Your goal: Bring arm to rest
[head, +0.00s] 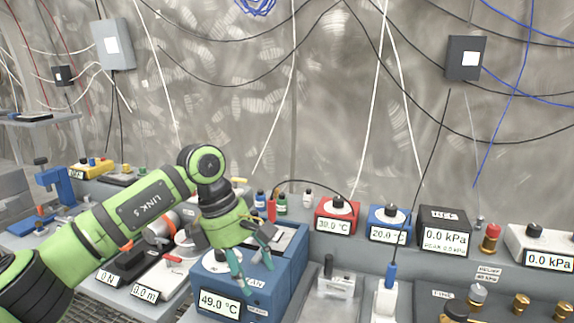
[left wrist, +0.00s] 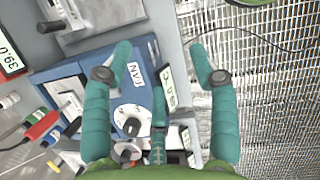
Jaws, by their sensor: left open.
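My left arm comes in from the left in the head view, green with dark joints, and bends downward at the wrist. My left gripper (head: 254,262) has teal fingers spread apart, pointing down, with nothing between them. It hangs in front of or over the blue box (head: 221,303) that reads 49.0 °C; whether it touches cannot be told. My right gripper is not in view.
A red box (head: 337,216) reading 39.0 °C, a blue box (head: 388,224) reading 20.0 °C and a black pressure display (head: 444,232) stand along the bench. Small bottles (head: 281,203) stand behind the gripper. Cables hang on the wall. Grated floor (left wrist: 262,100) lies beside the bench.

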